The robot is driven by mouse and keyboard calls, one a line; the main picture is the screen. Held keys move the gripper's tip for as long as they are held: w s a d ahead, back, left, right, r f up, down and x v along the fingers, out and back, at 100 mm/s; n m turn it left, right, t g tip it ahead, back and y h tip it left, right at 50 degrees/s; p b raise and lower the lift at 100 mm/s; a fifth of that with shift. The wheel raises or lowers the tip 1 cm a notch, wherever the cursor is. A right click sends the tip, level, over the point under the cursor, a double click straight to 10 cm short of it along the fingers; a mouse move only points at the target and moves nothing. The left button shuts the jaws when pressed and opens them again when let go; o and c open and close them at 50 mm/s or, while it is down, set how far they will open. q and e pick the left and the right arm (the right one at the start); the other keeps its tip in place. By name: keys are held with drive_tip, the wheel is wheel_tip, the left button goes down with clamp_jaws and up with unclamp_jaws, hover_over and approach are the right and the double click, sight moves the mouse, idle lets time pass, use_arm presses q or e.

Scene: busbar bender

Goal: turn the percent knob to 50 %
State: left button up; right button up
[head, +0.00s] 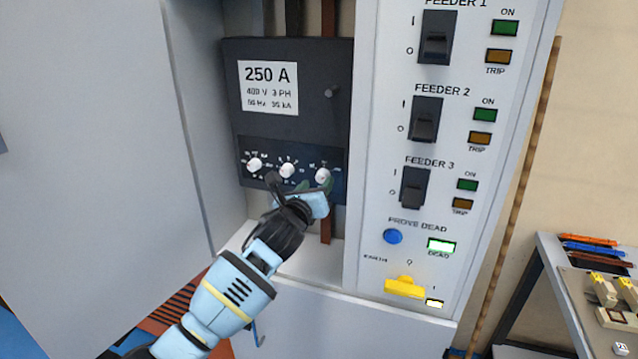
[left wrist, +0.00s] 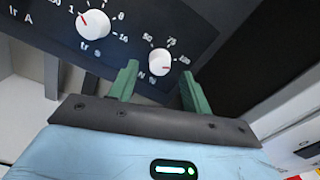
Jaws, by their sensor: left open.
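The percent knob appears to be the rightmost of three small white knobs (head: 322,175) on the dark breaker panel. In the left wrist view this white knob (left wrist: 159,61) has a scale with 50 and 75 around it and an N beside it. A short red mark shows on its lower face; the exact setting is hard to read. My left gripper (head: 303,186) is just in front of the panel. Its green fingers (left wrist: 160,84) are open, with the knob beyond and between their tips. I cannot tell whether they touch it.
The middle knob (head: 286,170) and left knob (head: 254,165) sit close beside it. An open grey cabinet door (head: 90,150) stands at left. The feeder switch panel (head: 385,120) rises at right. A bench with tools (head: 560,285) is at lower right.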

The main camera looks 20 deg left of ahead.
sight(322, 177)
use_arm(q)
drive_tip(key=shift+w, duration=1.2)
drive_tip(key=c, duration=1)
